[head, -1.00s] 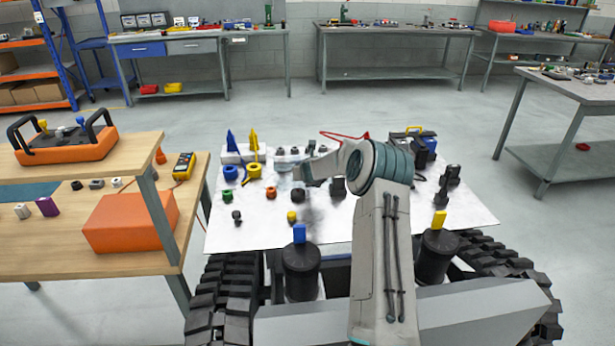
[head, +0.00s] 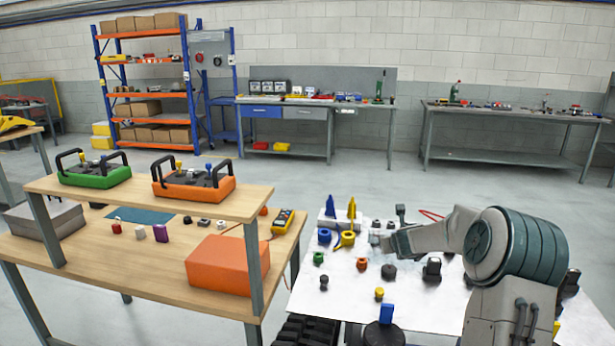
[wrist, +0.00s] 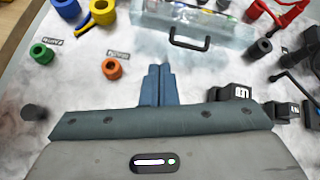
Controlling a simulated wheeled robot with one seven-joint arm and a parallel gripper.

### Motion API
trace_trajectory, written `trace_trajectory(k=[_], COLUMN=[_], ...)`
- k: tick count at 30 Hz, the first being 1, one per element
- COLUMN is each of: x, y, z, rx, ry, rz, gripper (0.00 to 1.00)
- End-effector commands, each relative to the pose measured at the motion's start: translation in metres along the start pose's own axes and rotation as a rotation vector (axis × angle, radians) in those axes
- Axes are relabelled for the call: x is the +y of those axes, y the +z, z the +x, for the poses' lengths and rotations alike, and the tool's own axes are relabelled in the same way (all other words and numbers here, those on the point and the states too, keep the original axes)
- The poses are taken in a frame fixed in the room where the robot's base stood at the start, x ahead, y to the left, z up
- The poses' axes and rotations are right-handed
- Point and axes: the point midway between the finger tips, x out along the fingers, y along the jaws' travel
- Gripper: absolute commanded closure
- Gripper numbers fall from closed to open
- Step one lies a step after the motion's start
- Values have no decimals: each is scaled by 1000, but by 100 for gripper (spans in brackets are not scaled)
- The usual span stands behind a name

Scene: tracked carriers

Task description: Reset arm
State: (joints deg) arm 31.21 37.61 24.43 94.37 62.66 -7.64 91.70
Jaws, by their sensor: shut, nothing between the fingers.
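My arm reaches over a white-topped work surface (head: 440,305) at the lower right of the head view. My gripper (head: 380,242) is at its end, above the back part of that surface, small in this view. In the wrist view my gripper (wrist: 158,70) shows its two blue-grey fingers side by side, shut and empty. They point toward a clear case with a black handle (wrist: 190,38). An orange ring (wrist: 112,68) lies to their left, apart from them. A small black block (wrist: 230,92) lies close on their right.
A green ring (wrist: 41,54) and a yellow ring (wrist: 103,12) lie further left. Left of the white surface stands a wooden bench (head: 120,265) with an orange box (head: 226,264), its raised shelf (head: 130,200) holding two controllers. Grey floor (head: 330,180) lies open behind.

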Motion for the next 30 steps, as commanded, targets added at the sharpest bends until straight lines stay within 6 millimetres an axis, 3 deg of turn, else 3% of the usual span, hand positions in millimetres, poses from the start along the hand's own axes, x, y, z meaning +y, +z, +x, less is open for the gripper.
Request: trace_trajectory(k=[1,5,11,19,24,30], x=[18,62,115,152,155,145], y=[12,24,14,-40,-89,-150], z=[-19,-68,-148,-259,-324,-389], rx=[-15,-41,-74,-112,-139,-185], ry=[35,137,282,487,638,835], rz=[-133,-522,-1094,-1806,-2214,-2613], gripper=[100,100,100,100,100,100])
